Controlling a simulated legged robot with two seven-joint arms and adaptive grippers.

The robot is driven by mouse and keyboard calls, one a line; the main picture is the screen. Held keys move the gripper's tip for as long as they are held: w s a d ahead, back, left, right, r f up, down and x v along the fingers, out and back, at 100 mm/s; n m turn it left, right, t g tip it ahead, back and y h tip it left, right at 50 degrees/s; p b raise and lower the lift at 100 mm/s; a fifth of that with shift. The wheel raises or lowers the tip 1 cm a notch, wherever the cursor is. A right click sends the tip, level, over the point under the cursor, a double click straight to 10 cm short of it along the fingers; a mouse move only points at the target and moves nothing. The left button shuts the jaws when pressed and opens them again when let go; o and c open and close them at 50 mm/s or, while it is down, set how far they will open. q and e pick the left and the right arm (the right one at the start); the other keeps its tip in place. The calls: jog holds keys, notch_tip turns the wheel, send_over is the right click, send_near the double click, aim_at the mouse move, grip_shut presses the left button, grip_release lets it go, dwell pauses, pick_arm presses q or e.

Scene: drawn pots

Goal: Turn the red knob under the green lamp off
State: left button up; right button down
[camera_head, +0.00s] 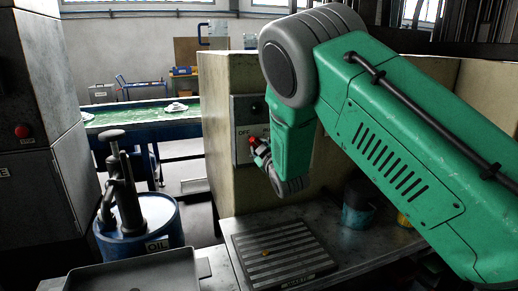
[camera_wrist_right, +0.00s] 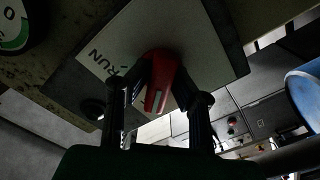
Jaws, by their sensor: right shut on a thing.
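The red knob (camera_wrist_right: 160,78) sits on a pale panel in the right wrist view, with a light stripe on its lower part. The word RUN is on the panel beside it. My right gripper (camera_wrist_right: 160,88) has a finger on each side of the knob and is shut on it. In the head view, my right gripper (camera_head: 258,152) is at the panel (camera_head: 243,152), which is marked OFF; a bit of red shows there, and my arm hides the rest. A dark round fitting (camera_head: 257,107) is above; I cannot tell whether it is the green lamp. My left gripper is out of view.
A blue oil drum (camera_head: 165,222) with a pump stands at the left front. A grey tray (camera_head: 140,272) and a ribbed plate (camera_head: 282,254) lie in front. A dark teal pot (camera_head: 357,205) stands on the bench near my right arm.

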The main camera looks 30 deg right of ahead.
jog(key=shift+r, duration=0.15)
jog(key=c, duration=1.4)
grip_release()
jog(key=shift+w, duration=0.1)
jog(key=shift+c, duration=0.2)
jog(key=shift+w+f, duration=0.15)
jog(key=shift+f, duration=0.05)
jog(key=shift+s+a, duration=0.1)
jog(key=shift+s, duration=0.35)
jog(key=v, duration=1.1)
jog(key=shift+f, duration=0.15)
